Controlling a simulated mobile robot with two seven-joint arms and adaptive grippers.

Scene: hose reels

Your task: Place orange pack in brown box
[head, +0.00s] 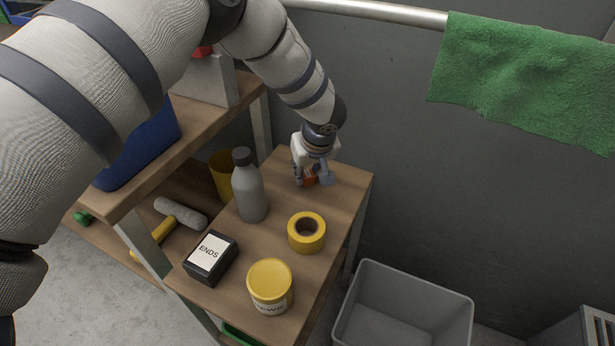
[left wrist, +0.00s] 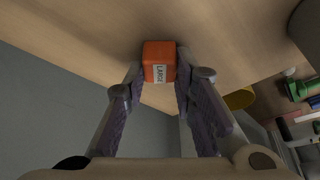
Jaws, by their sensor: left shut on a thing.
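The orange pack (left wrist: 159,62) has a white label reading "LARGE" and sits between the fingers of my left gripper (left wrist: 160,85) in the left wrist view. In the head view, my left gripper (head: 312,179) points down at the back end of the wooden shelf top, shut on the orange pack (head: 309,176), which is mostly hidden by the fingers. The pack is at or just above the wood; I cannot tell if it touches. No brown box is clearly visible. My right gripper is not in view.
On the shelf top (head: 341,193) stand a grey bottle (head: 248,190), yellow tape roll (head: 306,233), black "ENDS" box (head: 211,257) and yellow-lidded tub (head: 270,284). A grey bin (head: 403,308) stands on the floor at right. A green towel (head: 525,75) hangs on a rail.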

